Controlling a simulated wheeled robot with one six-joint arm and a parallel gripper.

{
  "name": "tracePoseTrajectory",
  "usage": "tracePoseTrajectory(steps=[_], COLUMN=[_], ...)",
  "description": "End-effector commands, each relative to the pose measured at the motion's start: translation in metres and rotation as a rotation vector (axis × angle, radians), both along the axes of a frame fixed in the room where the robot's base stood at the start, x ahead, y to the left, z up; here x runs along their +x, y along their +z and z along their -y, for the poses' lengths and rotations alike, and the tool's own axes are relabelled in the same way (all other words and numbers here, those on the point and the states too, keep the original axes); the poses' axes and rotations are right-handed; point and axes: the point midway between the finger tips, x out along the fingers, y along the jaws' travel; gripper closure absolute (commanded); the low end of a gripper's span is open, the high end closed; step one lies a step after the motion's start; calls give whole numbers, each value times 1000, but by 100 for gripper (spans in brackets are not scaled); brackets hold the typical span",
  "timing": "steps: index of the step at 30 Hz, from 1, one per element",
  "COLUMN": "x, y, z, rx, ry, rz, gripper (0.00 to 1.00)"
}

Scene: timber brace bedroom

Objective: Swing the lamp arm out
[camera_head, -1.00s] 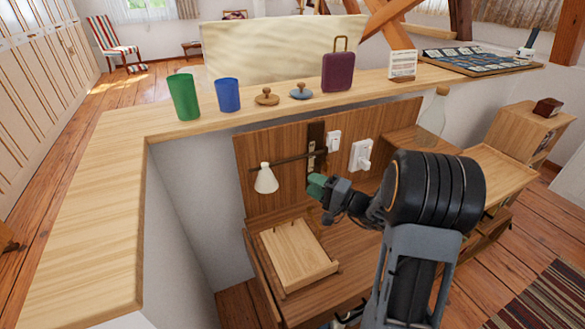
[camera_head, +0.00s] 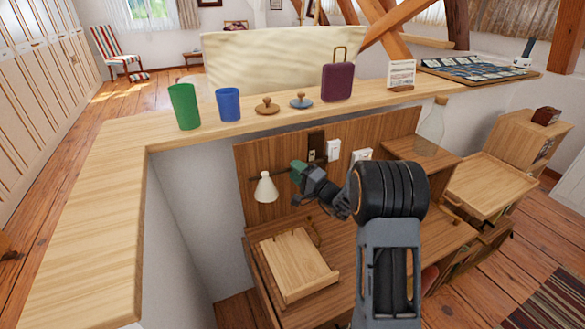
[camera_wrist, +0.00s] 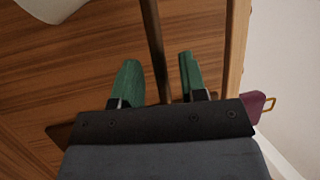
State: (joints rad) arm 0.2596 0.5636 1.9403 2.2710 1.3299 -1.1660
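The lamp has a cream cone shade (camera_head: 265,187) at the left end of a thin dark arm, mounted on a dark plate (camera_head: 316,146) on the wooden wall panel. In the wrist view the dark lamp arm (camera_wrist: 153,40) runs between the two green fingertips of my gripper (camera_wrist: 158,78), with gaps on both sides. Part of the pale shade (camera_wrist: 48,8) shows at the wrist view's top left. My gripper (camera_head: 297,172) also shows in the head view, at the lamp arm to the right of the shade. It is open and hides part of the lamp arm.
A white switch (camera_head: 333,150) and a white fitting (camera_head: 362,155) are right of the mount. Below is a desk with a slanted wooden stand (camera_head: 298,263). The ledge above holds a green cup (camera_head: 184,106), a blue cup (camera_head: 228,104) and a purple case (camera_head: 338,82).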

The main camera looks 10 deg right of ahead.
Motion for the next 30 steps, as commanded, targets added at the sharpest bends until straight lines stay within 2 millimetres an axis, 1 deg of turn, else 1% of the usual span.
tracePoseTrajectory(steps=[3, 6, 17, 27, 29, 30], x=[8, 12, 15, 14, 14, 14], y=[2, 3, 3, 3, 3, 3], z=[-6, -9, -10, -10, -10, -10], rx=[1, 1, 1, 0, -1, 0], ry=[1, 1, 0, 0, 0, 0], rz=[-1, -1, -1, -1, -1, 0], gripper=[61, 61, 61, 94, 99, 100])
